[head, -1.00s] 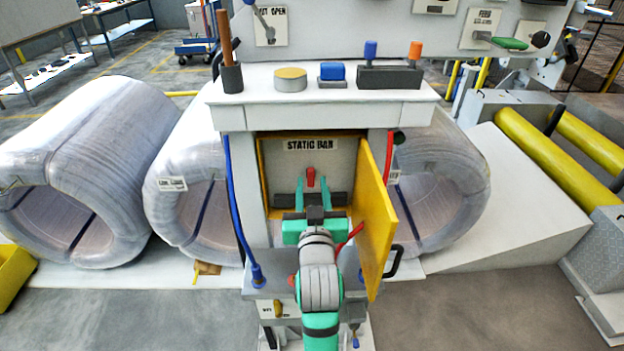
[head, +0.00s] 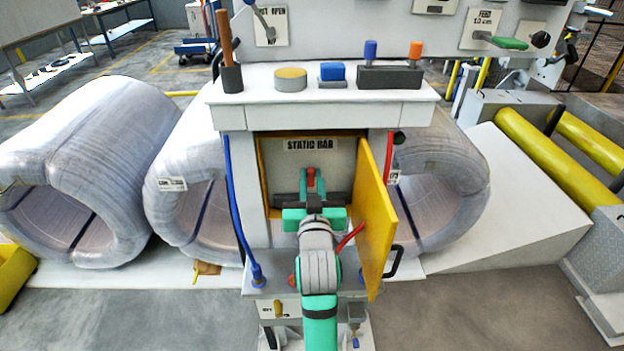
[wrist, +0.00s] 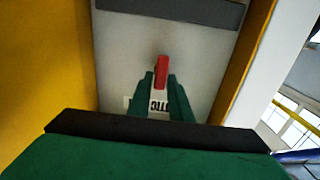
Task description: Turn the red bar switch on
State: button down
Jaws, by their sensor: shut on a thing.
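The red bar switch (head: 311,177) stands on the grey back wall of an open yellow-edged box labelled "STATIC BAR" (head: 310,144). My gripper (head: 311,180) reaches into the box from the front, and its green fingers are shut on the red switch. In the wrist view the red switch (wrist: 161,72) sticks up between the two green fingertips (wrist: 161,88). The yellow door (head: 376,220) of the box stands open on the right.
My arm passes close to the open door and a black handle (head: 394,262). A blue hose (head: 238,220) hangs left of the box. A white shelf (head: 320,84) with buttons and a cup is above. Wrapped coils (head: 85,160) lie to the left.

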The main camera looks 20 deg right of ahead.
jog(key=m, duration=0.4)
jog(key=shift+s+d+f, duration=0.1)
jog(key=shift+d, duration=0.1)
jog(key=shift+s+d+f+m, duration=0.1)
jog(key=shift+d+f+m, duration=0.1)
jog(key=shift+m, duration=2.1)
jog(key=shift+w+d+f+m, duration=0.1)
jog(key=shift+d+f+m, duration=0.1)
jog(key=shift+m, duration=2.1)
jog(key=shift+s+d+f+m, duration=0.1)
jog(key=shift+f+m, duration=0.1)
jog(key=shift+m, duration=2.1)
jog(key=c, duration=1.7)
grip_release()
